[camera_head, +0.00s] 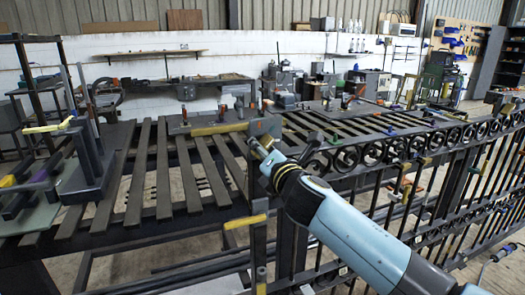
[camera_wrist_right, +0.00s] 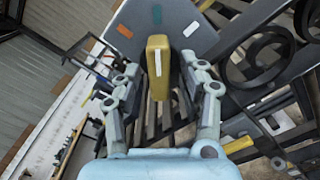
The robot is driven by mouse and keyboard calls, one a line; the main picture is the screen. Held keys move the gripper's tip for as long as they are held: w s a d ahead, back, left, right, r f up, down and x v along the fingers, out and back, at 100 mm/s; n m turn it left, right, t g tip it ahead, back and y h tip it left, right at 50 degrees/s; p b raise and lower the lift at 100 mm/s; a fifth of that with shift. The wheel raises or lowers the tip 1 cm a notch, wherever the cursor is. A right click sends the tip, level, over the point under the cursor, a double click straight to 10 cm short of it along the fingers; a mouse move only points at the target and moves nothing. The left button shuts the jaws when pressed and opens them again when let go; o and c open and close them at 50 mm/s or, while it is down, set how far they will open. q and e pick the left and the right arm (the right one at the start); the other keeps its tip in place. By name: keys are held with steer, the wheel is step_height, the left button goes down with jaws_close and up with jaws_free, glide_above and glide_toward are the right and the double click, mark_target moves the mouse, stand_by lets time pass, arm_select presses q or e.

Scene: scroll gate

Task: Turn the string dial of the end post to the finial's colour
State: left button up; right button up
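The dial is a yellow knob (camera_wrist_right: 158,85) with a white stripe, in front of a grey plate (camera_wrist_right: 185,45). The plate bears an orange mark (camera_wrist_right: 124,31), a teal mark (camera_wrist_right: 157,14) and a white mark (camera_wrist_right: 190,28). The stripe runs upright in the picture, in line with the teal mark. My right gripper (camera_wrist_right: 165,75) is open, one finger on each side of the knob, with visible gaps. In the head view my right gripper (camera_head: 262,150) is at the plate (camera_head: 264,127), and the knob is not clear there. I cannot make out the finial. My left gripper is out of view.
A black scrollwork gate (camera_head: 400,150) runs along the right with several coloured clamps on it. A slatted bench (camera_head: 135,185) fills the left and middle, with a dark grey fixture (camera_head: 90,165) on it. A yellow bar (camera_head: 218,129) lies left of the plate.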

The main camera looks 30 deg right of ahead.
jaws_close()
steer(key=m+b, duration=0.2)
steer(key=m, duration=0.3)
steer(key=shift+r, duration=0.1)
steer(key=shift+a+r+m+b, duration=0.15)
steer(key=shift+m+b, duration=0.4)
steer(key=shift+m, duration=1.35)
steer(key=shift+o, duration=0.6)
jaws_free()
